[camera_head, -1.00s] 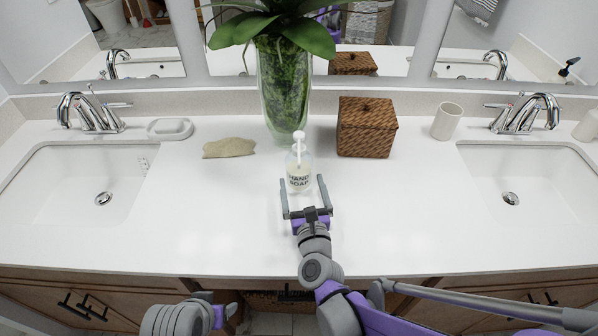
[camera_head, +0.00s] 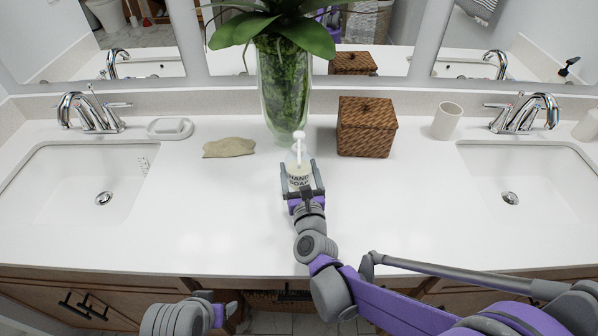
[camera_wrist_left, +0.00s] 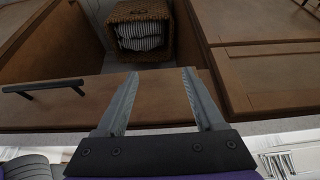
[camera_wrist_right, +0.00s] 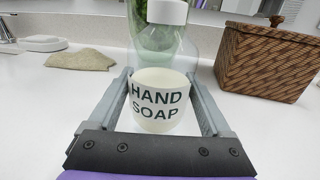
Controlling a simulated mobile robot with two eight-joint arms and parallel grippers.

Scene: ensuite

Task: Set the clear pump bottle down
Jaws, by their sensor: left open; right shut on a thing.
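The clear pump bottle (camera_head: 298,170), labelled "HAND SOAP" with a white pump top, is upright at the counter's middle, in front of the plant vase. In the right wrist view the bottle (camera_wrist_right: 160,100) sits between the two fingers. My right gripper (camera_head: 302,182) is shut on it, a finger on each side. I cannot tell whether its base touches the white counter (camera_head: 220,220).
Behind the bottle stands a glass plant vase (camera_head: 284,90). A woven box (camera_head: 367,128) is to its right, a tan cloth (camera_head: 229,147) to its left. A white cup (camera_head: 446,121) and soap dish (camera_head: 170,129) stand further out. The counter's front is clear.

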